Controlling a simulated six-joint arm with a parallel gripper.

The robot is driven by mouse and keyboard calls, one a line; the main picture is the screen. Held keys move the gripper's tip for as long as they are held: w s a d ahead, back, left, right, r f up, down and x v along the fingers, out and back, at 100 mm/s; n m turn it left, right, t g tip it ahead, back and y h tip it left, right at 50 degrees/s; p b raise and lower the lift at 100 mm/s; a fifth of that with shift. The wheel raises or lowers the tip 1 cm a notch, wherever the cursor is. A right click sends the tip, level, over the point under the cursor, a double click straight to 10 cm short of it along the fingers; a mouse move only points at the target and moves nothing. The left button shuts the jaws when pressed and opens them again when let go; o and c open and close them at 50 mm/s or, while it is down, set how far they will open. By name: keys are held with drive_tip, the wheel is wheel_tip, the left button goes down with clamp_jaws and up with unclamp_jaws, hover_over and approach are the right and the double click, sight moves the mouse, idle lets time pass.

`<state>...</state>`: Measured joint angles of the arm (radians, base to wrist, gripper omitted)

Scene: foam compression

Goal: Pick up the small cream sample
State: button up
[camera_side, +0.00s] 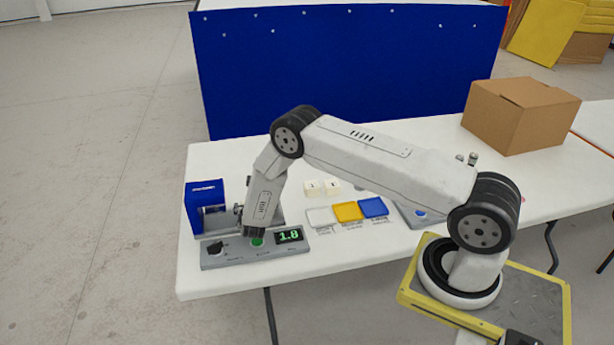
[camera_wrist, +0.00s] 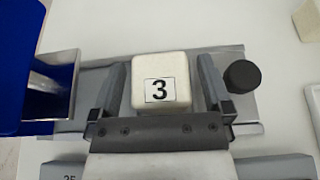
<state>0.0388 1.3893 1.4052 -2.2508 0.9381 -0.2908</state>
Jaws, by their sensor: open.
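The small cream sample (camera_wrist: 160,72) is a rounded block with a black "3" on a white label. In the wrist view it sits on the grey metal bed of the compression device (camera_wrist: 85,82). My gripper (camera_wrist: 161,62) is open, with one finger on each side of the sample. Narrow gaps seem to show between fingers and sample. In the side view my arm reaches down to the device, and I cannot make out this sample there. Two other cream blocks (camera_side: 312,188) (camera_side: 332,187) stand on the table to the right of the device.
A blue housing (camera_side: 203,207) flanks the device on the left; a black round knob or plunger (camera_wrist: 241,75) is on its right. The control panel (camera_side: 225,256) in front reads 1.8. White (camera_side: 321,216), yellow (camera_side: 347,211) and blue (camera_side: 373,207) pads lie right. A cardboard box (camera_side: 520,115) stands farther back.

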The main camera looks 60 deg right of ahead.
drive_tip(key=shift+c, duration=0.2)
idle(0.3)
drive_tip(key=c, duration=1.2)
drive_tip(key=shift+r, duration=0.2)
drive_tip(key=shift+r, duration=0.8)
drive_tip(key=s+a+r, duration=0.2)
drive_tip(key=s+r, duration=0.9)
drive_tip(key=s, duration=0.2)
drive_tip(key=shift+s+a, duration=0.3)
drive_tip(key=shift+s, duration=0.05)
